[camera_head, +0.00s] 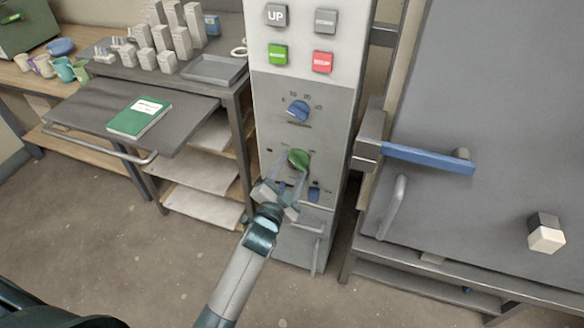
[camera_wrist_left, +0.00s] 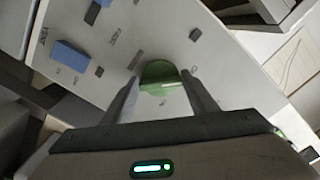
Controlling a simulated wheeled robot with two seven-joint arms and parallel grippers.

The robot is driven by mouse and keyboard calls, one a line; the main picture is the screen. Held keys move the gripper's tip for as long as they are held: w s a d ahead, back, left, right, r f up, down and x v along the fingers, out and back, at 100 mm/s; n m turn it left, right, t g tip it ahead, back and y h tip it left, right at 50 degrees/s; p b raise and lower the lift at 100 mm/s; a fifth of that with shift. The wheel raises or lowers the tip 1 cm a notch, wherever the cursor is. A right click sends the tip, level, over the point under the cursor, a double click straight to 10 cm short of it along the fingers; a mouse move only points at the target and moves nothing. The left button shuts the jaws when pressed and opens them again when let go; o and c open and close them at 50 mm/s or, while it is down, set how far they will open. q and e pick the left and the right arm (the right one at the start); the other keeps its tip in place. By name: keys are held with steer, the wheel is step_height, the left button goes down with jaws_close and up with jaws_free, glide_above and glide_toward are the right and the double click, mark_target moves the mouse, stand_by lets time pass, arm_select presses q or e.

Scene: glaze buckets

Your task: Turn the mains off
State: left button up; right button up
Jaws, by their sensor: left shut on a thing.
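A green rotary knob (camera_head: 299,160) sits on the grey lower part of the control panel (camera_head: 340,135). My left gripper (camera_head: 292,175) reaches up to it from below, its fingers on either side of the knob. In the left wrist view the green knob (camera_wrist_left: 160,76) lies between the two fingertips, and the gripper (camera_wrist_left: 160,90) is shut on it. My right gripper is not in view.
Above are a blue dial (camera_head: 298,111), a green button (camera_head: 278,54) and a red button (camera_head: 322,61). A blue slider (camera_head: 314,194) is just below right of the knob. A blue door handle (camera_head: 430,158) juts out at the right. A shelf table (camera_head: 190,110) stands left.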

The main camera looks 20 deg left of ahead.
arm_select(q)
steer(key=shift+f, duration=0.1)
steer(key=o, duration=1)
steer(key=shift+o, duration=0.2)
steer(key=shift+s, duration=0.2)
steer(key=s+b, duration=0.1)
steer(key=s, duration=1.6)
steer(key=shift+a+b, duration=0.3)
steer(key=shift+b, duration=0.1)
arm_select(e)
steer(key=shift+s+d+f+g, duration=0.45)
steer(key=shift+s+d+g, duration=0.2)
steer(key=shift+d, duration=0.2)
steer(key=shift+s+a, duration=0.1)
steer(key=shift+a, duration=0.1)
